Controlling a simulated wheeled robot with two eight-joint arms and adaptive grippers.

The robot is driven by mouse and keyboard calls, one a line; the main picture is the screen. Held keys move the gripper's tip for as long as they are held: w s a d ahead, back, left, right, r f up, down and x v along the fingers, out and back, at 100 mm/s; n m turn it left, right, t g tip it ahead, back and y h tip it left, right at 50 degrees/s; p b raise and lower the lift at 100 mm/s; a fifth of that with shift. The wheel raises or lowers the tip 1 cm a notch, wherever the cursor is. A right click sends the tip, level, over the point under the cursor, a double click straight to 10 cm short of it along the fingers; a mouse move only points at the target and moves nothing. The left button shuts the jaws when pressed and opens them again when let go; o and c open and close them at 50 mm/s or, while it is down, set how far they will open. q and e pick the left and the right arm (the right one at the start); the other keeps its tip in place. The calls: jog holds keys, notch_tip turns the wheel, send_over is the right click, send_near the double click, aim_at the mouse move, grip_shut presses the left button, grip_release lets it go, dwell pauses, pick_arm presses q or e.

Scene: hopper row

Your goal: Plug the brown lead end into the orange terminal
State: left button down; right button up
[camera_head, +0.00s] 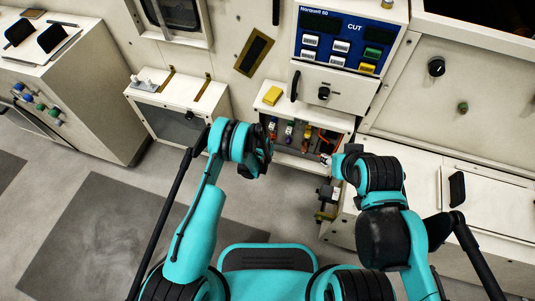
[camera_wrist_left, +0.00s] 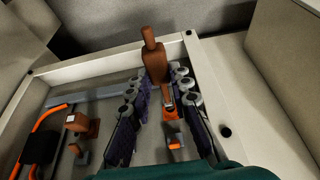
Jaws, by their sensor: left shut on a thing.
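The brown lead end (camera_wrist_left: 156,62) stands between the fingers of my left gripper (camera_wrist_left: 160,82) in the left wrist view. The gripper is shut on it. Its narrow lower part points down toward an orange terminal (camera_wrist_left: 168,113); I cannot tell whether the two touch. A grey block with an orange mark (camera_wrist_left: 174,141) lies just below. In the head view my left gripper (camera_head: 266,152) is at the front of the open terminal box, mostly hidden by its own wrist. My right gripper (camera_head: 327,160) is at the box's right side; its fingers are too small to read.
The open box (camera_head: 300,154) holds several coloured terminals in the head view. In the left wrist view, another brown piece (camera_wrist_left: 80,123) and an orange cable (camera_wrist_left: 42,118) are at the left. The box's pale rim (camera_wrist_left: 100,60) runs close behind the fingers.

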pick_arm(q)
jog(key=c, duration=1.3)
grip_release()
jog(key=shift+s+r, duration=0.1)
jog(key=v, duration=1.1)
jog(key=shift+r, duration=0.4)
jog(key=shift+s, duration=0.1)
